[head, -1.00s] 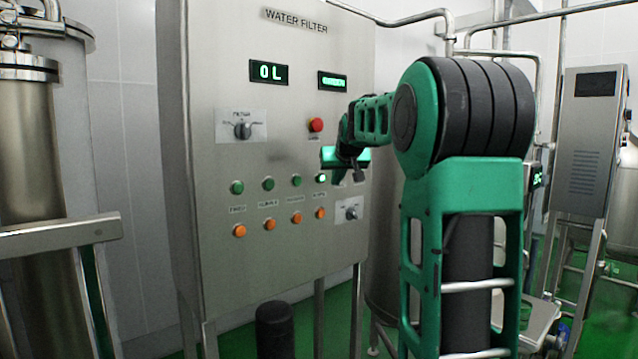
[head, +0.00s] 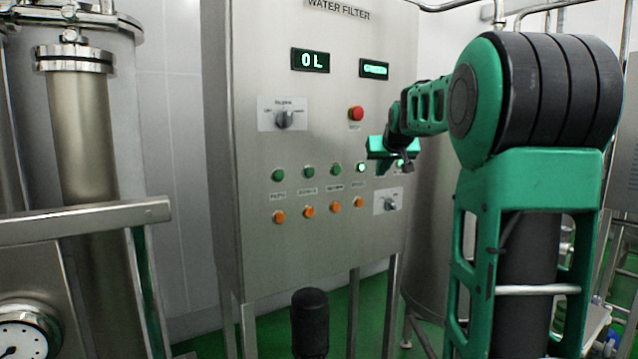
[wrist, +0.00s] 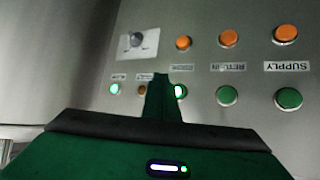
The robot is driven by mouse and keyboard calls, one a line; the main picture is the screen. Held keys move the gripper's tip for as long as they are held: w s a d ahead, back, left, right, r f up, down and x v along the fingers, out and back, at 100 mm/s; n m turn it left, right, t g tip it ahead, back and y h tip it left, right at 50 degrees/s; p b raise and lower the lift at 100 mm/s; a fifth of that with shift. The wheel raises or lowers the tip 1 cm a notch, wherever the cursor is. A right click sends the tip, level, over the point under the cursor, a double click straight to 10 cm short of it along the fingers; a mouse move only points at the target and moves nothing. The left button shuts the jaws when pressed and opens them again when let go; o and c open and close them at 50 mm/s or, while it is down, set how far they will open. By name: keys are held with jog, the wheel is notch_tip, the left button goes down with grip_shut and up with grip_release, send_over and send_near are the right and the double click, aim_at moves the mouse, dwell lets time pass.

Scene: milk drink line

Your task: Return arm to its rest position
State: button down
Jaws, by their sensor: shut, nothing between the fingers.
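The water filter panel (head: 320,235) is a steel cabinet with two green displays, a dial, a red button and rows of green and orange buttons. My gripper (head: 383,168) is in front of its right side, close to the lit green button (head: 361,168) at the right of the green row. In the wrist view my gripper (wrist: 161,82) has its fingers together with nothing between them, and the panel appears upside down. A lit green button (wrist: 181,91) shows just right of the fingers. The gap between fingertips and panel cannot be judged exactly.
A steel filter column (head: 85,140) and a rail (head: 80,220) stand at the left, with a round gauge (head: 22,335) below. A black post (head: 310,322) stands in front of the panel. Pipes run at the upper right, above a steel tank behind my arm.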

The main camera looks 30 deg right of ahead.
jog(key=s+a+f+g+y, duration=0.2)
jog(key=s+a+f, duration=0.6)
jog(key=s, duration=0.4)
jog(key=s+a+f+g+y, duration=0.2)
jog(key=s+a+f+g, duration=0.2)
jog(key=s+a+f, duration=0.5)
jog(key=s+a+f+g+y, duration=0.1)
jog(key=s+a+f+g, duration=0.2)
jog(key=s+a+f, duration=0.5)
jog(key=s+f, duration=0.4)
jog(key=s, duration=0.5)
jog(key=shift+a+f+y, duration=0.15)
jog(key=shift+y, duration=0.25)
jog(key=shift+w+f, duration=0.2)
jog(key=shift+w, duration=0.4)
